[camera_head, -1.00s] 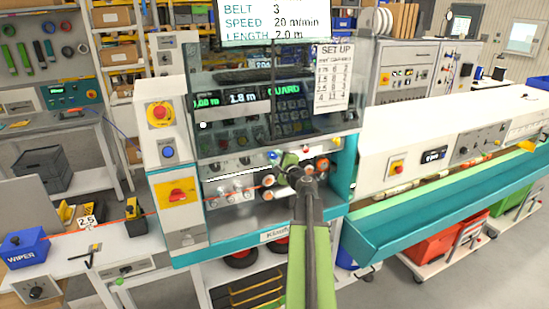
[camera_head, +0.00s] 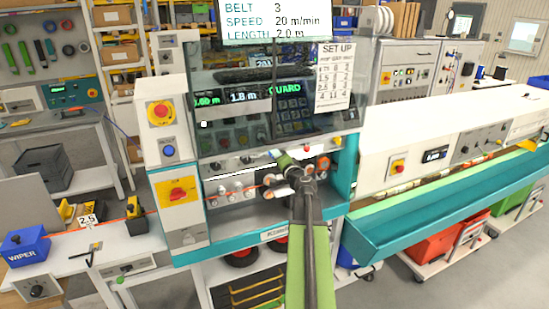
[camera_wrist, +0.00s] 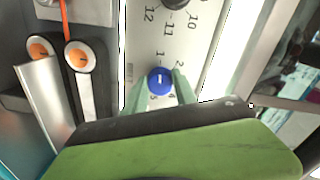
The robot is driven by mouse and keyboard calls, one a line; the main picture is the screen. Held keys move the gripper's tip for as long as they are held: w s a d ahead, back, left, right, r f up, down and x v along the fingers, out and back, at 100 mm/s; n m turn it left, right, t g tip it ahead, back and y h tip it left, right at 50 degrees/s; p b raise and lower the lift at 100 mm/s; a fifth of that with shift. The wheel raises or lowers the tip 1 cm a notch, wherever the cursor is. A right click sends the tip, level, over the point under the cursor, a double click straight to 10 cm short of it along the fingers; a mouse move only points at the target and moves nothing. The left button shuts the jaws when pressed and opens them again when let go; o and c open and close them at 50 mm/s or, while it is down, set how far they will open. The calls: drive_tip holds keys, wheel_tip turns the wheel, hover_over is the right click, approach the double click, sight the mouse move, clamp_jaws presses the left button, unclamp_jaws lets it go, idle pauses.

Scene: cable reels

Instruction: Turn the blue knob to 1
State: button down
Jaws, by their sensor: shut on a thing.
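The blue knob (camera_wrist: 159,80) shows in the wrist view on a pale panel, with a short white mark on its face. Printed numbers stand around it, with 1 and 2 above and 3 and 4 below as pictured. The white mark looks near upright, roughly toward the 1. My gripper (camera_wrist: 161,84) has one pale green finger on each side of the knob and is shut on it. In the head view my gripper (camera_head: 274,154) reaches to the front of the machine, and I cannot make out the knob there.
A dark knob (camera_wrist: 174,3) with numbers 10 to 12 sits above the blue one. Orange-centred rollers (camera_wrist: 82,57) and an orange cable (camera_wrist: 65,12) are close on the left. A clear guard (camera_head: 265,112) hangs above my gripper in the head view.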

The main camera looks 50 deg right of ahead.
idle(0.4)
drive_tip(key=c, duration=1)
unclamp_jaws()
drive_tip(key=shift+a, duration=0.1)
